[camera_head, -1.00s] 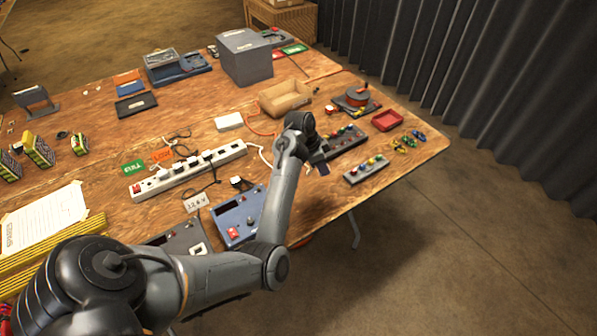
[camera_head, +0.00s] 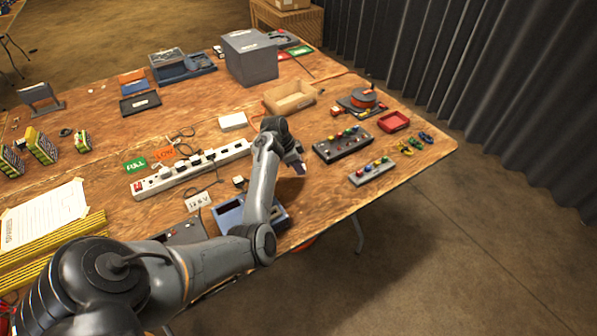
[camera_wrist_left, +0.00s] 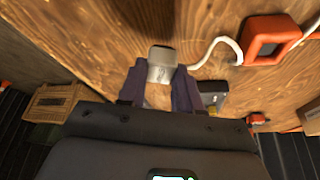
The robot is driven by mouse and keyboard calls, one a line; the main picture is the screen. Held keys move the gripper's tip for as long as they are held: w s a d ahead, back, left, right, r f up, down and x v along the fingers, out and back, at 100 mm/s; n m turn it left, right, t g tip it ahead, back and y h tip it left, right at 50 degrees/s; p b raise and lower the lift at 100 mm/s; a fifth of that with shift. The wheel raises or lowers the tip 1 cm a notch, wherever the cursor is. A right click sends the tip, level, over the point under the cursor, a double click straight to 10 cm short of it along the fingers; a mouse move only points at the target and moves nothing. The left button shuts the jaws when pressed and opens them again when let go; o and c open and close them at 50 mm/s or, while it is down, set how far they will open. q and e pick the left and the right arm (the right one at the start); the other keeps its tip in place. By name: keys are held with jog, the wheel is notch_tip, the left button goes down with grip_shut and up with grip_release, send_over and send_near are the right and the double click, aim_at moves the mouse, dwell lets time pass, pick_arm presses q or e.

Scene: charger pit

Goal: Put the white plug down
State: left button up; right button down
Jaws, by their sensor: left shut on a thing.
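My left gripper (camera_head: 296,168) is over the right part of the wooden table, with its fingers pointing down. In the left wrist view the gripper (camera_wrist_left: 163,88) is shut on the white plug (camera_wrist_left: 161,60), a pale block held between the two dark fingertips. The plug cannot be made out in the head view. Bare wood lies around it in the wrist view; whether it touches the table I cannot tell. My right gripper is not in view.
The white power strip (camera_head: 190,170) lies to the left, and a dark button box (camera_head: 342,142) to the right. A blue device (camera_head: 228,214) sits partly behind my arm. In the wrist view, a white cable (camera_wrist_left: 222,42) runs near an orange-red square (camera_wrist_left: 268,38).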

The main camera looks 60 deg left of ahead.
pick_arm(q)
notch_tip(320, 180, down, 3)
jog(key=shift+f+b, duration=0.1)
jog(key=shift+b, duration=0.3)
jog(key=shift+f, duration=0.1)
jog(key=o, duration=1.1)
